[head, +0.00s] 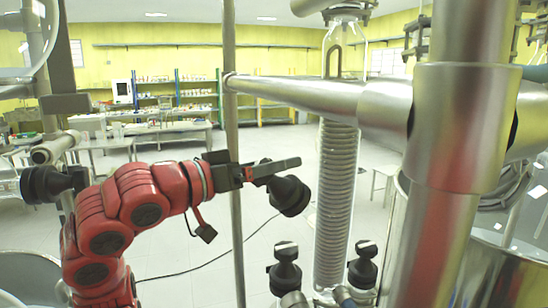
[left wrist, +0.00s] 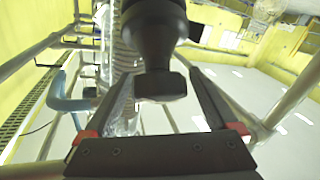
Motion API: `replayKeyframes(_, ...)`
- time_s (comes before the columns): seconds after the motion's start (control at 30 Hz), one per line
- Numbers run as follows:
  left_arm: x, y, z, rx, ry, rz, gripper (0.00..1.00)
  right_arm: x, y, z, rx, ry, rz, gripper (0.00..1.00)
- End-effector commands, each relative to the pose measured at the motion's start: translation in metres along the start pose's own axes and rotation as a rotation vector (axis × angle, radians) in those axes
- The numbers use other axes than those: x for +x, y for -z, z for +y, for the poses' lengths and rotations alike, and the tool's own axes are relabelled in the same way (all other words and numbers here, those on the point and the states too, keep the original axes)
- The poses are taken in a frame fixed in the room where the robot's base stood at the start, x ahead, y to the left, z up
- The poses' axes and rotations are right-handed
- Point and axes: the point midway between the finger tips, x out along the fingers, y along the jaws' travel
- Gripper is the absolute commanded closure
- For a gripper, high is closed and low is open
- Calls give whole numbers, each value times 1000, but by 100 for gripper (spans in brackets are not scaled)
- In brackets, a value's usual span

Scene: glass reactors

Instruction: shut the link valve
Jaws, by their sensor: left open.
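A black valve handle (head: 290,196) stands at the end of my left arm in the head view; I take it for the link valve. It also shows in the left wrist view as a dark knob with a flat grip (left wrist: 158,84). My left gripper (head: 283,174) is open, with one finger along each side of the grip in the left wrist view (left wrist: 158,78). I see gaps between the fingers and the grip, and I cannot tell whether either touches. The valve's body is mostly hidden. My right gripper is not in view.
A coiled glass condenser (head: 336,200) stands right of the valve. Two other black handles (head: 285,268) (head: 362,266) sit below it. A thin upright pole (head: 234,120) and a thick steel frame (head: 452,130) stand close by. Benches and shelves (head: 170,92) are far behind.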

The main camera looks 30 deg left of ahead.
Motion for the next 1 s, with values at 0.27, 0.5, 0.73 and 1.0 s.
replayKeyframes(0.27,6,-1,0,1,-1,-1,8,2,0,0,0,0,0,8)
replayKeyframes(0.5,6,-1,0,1,-1,0,32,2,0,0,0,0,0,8)
replayKeyframes(0.73,6,-1,0,1,-1,0,73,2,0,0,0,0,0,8)
replayKeyframes(1.0,6,-1,0,5,-6,0,94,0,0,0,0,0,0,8)
